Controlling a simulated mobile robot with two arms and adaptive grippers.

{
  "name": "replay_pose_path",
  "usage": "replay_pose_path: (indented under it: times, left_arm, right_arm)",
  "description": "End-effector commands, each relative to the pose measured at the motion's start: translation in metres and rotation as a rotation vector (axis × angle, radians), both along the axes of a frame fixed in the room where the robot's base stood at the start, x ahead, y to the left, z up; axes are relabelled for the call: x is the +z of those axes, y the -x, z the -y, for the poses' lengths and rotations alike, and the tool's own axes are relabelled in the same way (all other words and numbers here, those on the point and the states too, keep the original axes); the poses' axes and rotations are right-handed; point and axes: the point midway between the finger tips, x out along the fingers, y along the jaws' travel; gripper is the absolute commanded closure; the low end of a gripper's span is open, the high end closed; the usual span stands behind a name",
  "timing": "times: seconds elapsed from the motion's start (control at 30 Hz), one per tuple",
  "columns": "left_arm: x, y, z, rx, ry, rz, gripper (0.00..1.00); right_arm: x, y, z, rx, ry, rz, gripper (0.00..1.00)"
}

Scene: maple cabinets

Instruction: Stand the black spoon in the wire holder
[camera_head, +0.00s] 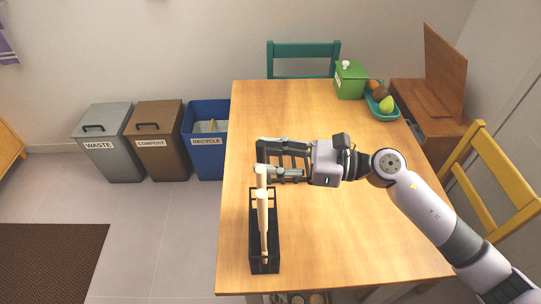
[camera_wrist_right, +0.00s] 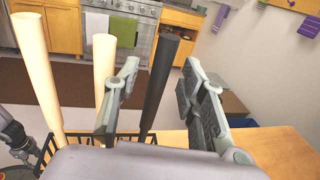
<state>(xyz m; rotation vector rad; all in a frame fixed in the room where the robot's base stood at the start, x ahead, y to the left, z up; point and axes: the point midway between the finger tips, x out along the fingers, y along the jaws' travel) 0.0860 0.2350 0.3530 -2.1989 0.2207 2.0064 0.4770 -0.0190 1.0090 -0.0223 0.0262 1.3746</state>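The black wire holder (camera_head: 252,235) stands on the table and holds pale wooden utensils (camera_head: 262,215) upright. In the right wrist view part of its wire rim (camera_wrist_right: 42,158) shows at the lower left, with two wooden handles (camera_wrist_right: 104,60) rising there. My right gripper (camera_head: 272,160) is at the holder's far end, with its fingers pointing left. In the wrist view its fingers (camera_wrist_right: 165,100) are apart. The black spoon's handle (camera_wrist_right: 160,80) stands nearly upright between them, closer to the left finger, with a gap to the right one. Its lower end is hidden. My left gripper is not clearly seen.
A green canister (camera_head: 350,82) and a teal fruit tray (camera_head: 396,113) stand at the table's far right. A teal chair (camera_head: 303,50) and a yellow chair (camera_head: 490,175) border the table. Bins, including the blue recycle bin (camera_head: 206,158), stand left. The table's middle is clear.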

Motion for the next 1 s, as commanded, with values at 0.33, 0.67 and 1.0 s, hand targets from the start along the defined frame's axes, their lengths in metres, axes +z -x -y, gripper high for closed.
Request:
replay_pose_path:
  times: [0.33, 0.67, 1.0]
  left_arm:
    - [0.0, 0.001, -0.001, 0.001, -0.001, -0.001, 0.62]
    - [0.0, 0.0, 0.0, 0.0, 0.0, 0.0, 0.62]
    - [0.0, 0.0, 0.0, 0.0, 0.0, 0.001, 0.62]
  right_arm:
    - [-0.001, 0.003, 0.015, -0.002, 0.003, -0.004, 0.62]
    - [0.001, 0.016, 0.082, -0.003, 0.003, -0.004, 0.62]
    - [0.003, 0.023, 0.117, 0.0, 0.001, 0.0, 0.62]
